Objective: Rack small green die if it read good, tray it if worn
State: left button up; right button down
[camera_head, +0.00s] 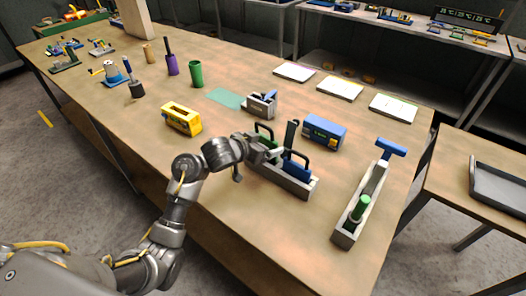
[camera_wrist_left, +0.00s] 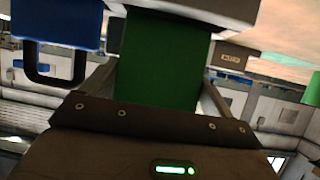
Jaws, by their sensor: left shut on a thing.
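My left gripper (camera_head: 268,152) is at the left end of a grey slotted rack (camera_head: 296,188). It is shut on a green die, whose broad green face (camera_wrist_left: 160,65) fills the space between the fingers in the left wrist view. A grey block (camera_wrist_left: 215,8) sits against the die's far end there; I cannot tell how deep the die sits. The rack also holds a blue die (camera_head: 297,170) with a dark loop handle, which shows at left in the wrist view (camera_wrist_left: 58,22). A dark green upright piece (camera_head: 291,132) stands by the rack. My right gripper is out of view.
A blue-and-yellow box (camera_head: 324,132) and a grey device (camera_head: 262,106) stand behind the rack. A long grey trough (camera_head: 344,237) with a green cylinder is to the right. A dark tray (camera_head: 500,187) lies on the side table. A yellow device (camera_head: 182,119) is left; front table is clear.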

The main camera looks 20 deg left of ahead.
pick_arm(q)
jog(key=f, duration=0.3)
jog(key=shift+s+g, duration=0.25)
jog(key=shift+g, duration=0.05)
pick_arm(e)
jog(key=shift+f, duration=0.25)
pick_arm(q)
jog(key=o, duration=1.7)
jog(key=shift+f, duration=0.2)
jog(key=shift+c, duration=0.2)
jog(key=shift+o, duration=0.9)
jog(key=shift+w+f, duration=0.1)
jog(key=shift+w, duration=0.45)
jog(key=shift+a, duration=0.1)
jog(key=shift+s+r, duration=0.15)
jog(key=shift+r, duration=0.1)
jog(key=p+v, duration=0.4)
jog(key=v, duration=0.8)
jog(key=shift+p, duration=0.3)
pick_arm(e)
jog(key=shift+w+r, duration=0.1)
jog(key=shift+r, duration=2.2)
